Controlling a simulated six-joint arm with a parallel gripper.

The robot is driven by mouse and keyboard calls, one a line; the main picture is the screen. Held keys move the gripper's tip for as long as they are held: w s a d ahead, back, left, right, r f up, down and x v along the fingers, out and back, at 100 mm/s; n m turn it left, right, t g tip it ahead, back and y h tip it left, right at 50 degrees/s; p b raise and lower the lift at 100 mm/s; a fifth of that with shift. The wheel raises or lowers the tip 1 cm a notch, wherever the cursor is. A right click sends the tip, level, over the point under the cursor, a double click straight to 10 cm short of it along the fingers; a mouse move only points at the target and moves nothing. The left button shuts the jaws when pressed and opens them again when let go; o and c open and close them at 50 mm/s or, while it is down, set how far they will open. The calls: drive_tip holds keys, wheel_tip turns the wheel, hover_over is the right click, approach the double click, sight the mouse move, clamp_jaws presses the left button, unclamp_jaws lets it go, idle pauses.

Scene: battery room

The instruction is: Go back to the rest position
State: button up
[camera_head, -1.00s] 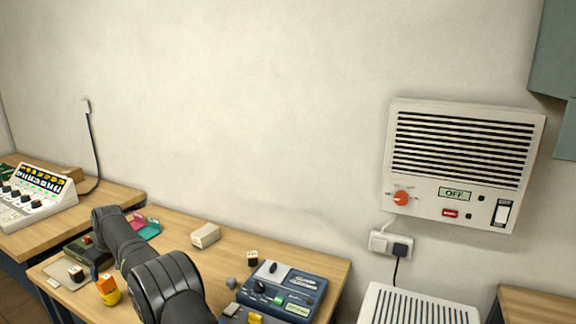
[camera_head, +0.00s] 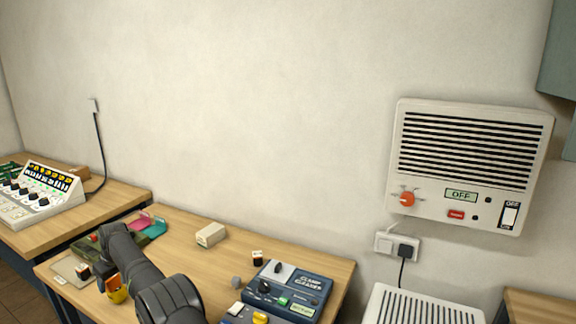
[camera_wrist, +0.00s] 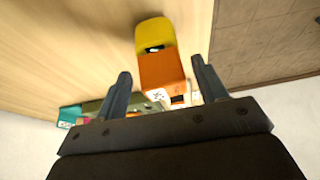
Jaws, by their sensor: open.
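My gripper (camera_wrist: 163,88) is open in the wrist view, with its two dark fingers apart. An orange block (camera_wrist: 161,72) shows between and beyond the fingertips, next to a yellow rounded cup (camera_wrist: 154,35). I cannot tell whether the fingers touch the block. In the head view my dark arm reaches over the left part of the wooden table, and the yellow cup (camera_head: 118,295) shows beside it. The orange block is partly covered by my arm there, and my fingertips are hard to make out.
A cream box (camera_head: 211,235) stands at the table's back. A blue device (camera_head: 285,290) is at its right end. A pink and teal item (camera_head: 148,224) lies behind my arm. A control panel (camera_head: 38,195) stands on the left table. A wall unit (camera_head: 466,160) reads OFF.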

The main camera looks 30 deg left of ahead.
drive_tip(key=r, duration=0.4)
drive_tip(key=shift+w+d+r, duration=0.1)
drive_tip(key=shift+w+r, duration=0.1)
drive_tip(key=w+d+r, duration=0.7)
drive_tip(key=d, duration=0.1)
drive_tip(key=w+d+f+m+t, duration=0.1)
drive_tip(key=w+d+f, duration=0.2)
drive_tip(key=w+d, duration=0.5)
drive_tip(key=w+d+f+m, duration=0.1)
drive_tip(key=w+d+f, duration=0.25)
drive_tip(key=w, duration=0.75)
drive_tip(key=s+a+f, duration=0.2)
drive_tip(key=a+f, duration=0.2)
drive_tip(key=a, duration=0.1)
drive_tip(key=shift+s+a, duration=0.25)
drive_tip(key=shift+s, duration=0.05)
drive_tip(key=shift+f, duration=0.1)
